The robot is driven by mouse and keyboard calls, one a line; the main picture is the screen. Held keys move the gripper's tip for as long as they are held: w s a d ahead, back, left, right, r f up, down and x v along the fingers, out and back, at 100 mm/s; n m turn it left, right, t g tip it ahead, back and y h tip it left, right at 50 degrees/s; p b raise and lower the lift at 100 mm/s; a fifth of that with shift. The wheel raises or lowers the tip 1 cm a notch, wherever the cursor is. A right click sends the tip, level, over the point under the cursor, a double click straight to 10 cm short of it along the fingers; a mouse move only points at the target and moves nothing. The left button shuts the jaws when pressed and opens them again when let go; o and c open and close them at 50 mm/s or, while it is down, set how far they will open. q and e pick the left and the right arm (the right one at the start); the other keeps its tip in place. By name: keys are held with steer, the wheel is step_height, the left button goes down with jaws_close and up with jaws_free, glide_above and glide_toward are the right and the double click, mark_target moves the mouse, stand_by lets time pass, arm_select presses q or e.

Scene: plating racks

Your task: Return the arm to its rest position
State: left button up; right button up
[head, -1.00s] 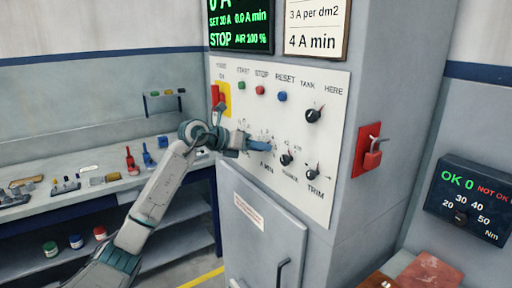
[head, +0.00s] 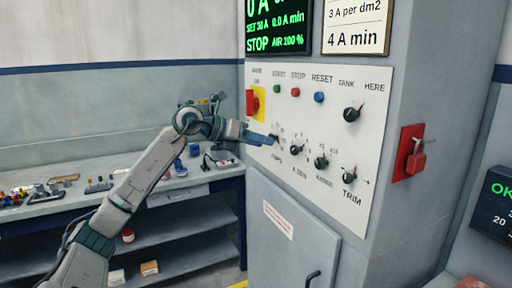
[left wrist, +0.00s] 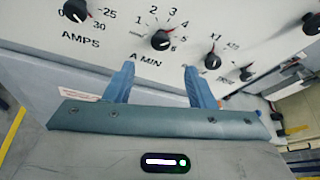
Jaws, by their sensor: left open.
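My left gripper (head: 262,138) is in front of the white control panel (head: 325,105), at the left end of the lower row of black knobs. In the left wrist view its two blue fingers (left wrist: 158,85) stand apart with nothing between them. The A MIN knob (left wrist: 160,40) shows just beyond the gap between the fingertips, apart from them. The AMPS knob (left wrist: 75,11) is to its left and another black knob (left wrist: 212,61) to its right. My left arm reaches up from the lower left in the head view. My right gripper is not in view.
A red padlocked switch (head: 414,154) sticks out from the cabinet's right side. A red and yellow switch (head: 254,103) is at the panel's upper left. A bench (head: 150,200) with small parts stands behind my arm. The cabinet door (head: 290,232) is shut.

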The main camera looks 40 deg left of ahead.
arm_select(q)
steer(key=shift+s+a+r, duration=0.15)
steer(key=shift+s, duration=0.1)
stand_by(0.4)
